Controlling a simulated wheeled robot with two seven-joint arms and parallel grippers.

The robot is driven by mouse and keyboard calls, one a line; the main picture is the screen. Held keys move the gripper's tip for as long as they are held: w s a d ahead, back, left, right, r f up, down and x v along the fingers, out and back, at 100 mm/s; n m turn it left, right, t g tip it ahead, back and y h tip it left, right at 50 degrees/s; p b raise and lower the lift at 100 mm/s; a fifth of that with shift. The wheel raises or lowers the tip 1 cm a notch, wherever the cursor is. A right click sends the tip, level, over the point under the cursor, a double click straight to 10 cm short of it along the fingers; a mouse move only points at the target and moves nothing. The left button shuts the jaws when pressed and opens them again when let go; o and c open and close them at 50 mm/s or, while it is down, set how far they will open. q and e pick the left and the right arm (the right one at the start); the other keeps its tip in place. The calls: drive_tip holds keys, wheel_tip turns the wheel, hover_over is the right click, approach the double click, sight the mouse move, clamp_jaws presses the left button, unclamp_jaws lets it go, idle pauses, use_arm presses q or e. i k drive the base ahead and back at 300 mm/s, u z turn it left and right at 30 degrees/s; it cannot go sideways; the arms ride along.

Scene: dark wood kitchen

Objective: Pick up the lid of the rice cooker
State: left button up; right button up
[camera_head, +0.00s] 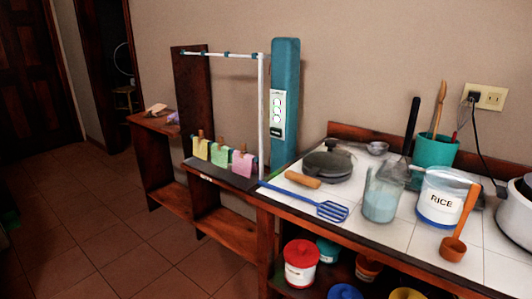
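A white rounded pot that looks like the rice cooker (516,222) stands on the tiled counter at the right edge of the head view, cut off by the frame. Only its left side shows, so I cannot tell whether a lid sits on it. A dark grey round lid with a knob, or a lidded pan (327,164), is on the counter's left part, beside a wooden handle (302,180). Neither of my grippers is in view.
The counter (378,243) holds a blue spatula (331,211), a glass jug (381,200), a RICE container (440,199), a wooden spoon (454,247) and a teal utensil pot (434,150). A black cord runs from the wall outlet (487,97). Open tiled floor (110,245) lies left.

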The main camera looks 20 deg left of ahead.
sight(328, 156)
drive_tip(key=u, duration=1.75)
drive_tip(key=i, duration=2.65)
drive_tip(key=z, duration=3.05)
